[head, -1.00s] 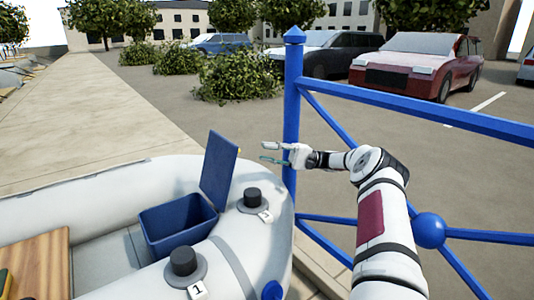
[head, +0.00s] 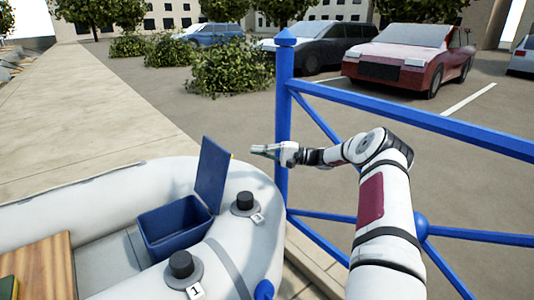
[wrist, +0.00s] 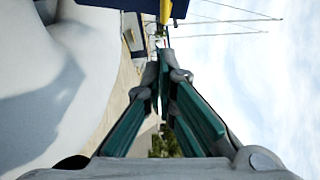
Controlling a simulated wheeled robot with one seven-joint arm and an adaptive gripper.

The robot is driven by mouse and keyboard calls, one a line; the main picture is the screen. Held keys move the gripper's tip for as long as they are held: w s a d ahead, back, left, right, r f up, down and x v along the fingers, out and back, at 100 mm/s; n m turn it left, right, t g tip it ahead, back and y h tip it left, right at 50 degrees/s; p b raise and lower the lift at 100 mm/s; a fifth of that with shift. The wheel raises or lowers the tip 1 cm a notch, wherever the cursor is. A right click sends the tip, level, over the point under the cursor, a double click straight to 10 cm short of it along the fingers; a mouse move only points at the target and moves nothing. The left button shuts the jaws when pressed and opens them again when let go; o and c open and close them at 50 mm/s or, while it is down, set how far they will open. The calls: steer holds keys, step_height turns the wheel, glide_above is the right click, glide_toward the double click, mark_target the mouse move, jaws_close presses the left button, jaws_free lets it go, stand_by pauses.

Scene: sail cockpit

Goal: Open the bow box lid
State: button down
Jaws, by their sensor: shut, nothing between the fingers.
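The blue bow box (head: 172,232) sits inside the front of the grey inflatable boat. Its lid (head: 211,172) stands up, raised at the box's right-hand side and tilted slightly. The box's inside shows from above. My gripper (head: 256,150) is to the right of the lid, apart from it, in front of the blue post. Its green-padded fingers (wrist: 161,70) come together with nothing between them. In the wrist view a dark blue panel with a yellow piece (wrist: 165,11), probably the lid, shows at the top edge.
A blue railing post (head: 284,110) and its rails (head: 420,117) stand close beside my arm. Black-capped valves (head: 245,200) stick up from the boat's tube (head: 100,192). A wooden board (head: 42,262) lies at lower left. Open air lies above the box.

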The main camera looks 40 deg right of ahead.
steer(key=w+a, duration=0.2)
steer(key=a, duration=0.5)
steer(key=shift+w+r, duration=0.35)
steer(key=shift+r, duration=0.05)
steer(key=shift+n+g+h, duration=0.6)
steer(key=shift+n, duration=0.3)
steer(key=a+r+p, duration=0.3)
steer(key=shift+a, duration=0.3)
steer(key=shift+f, duration=0.1)
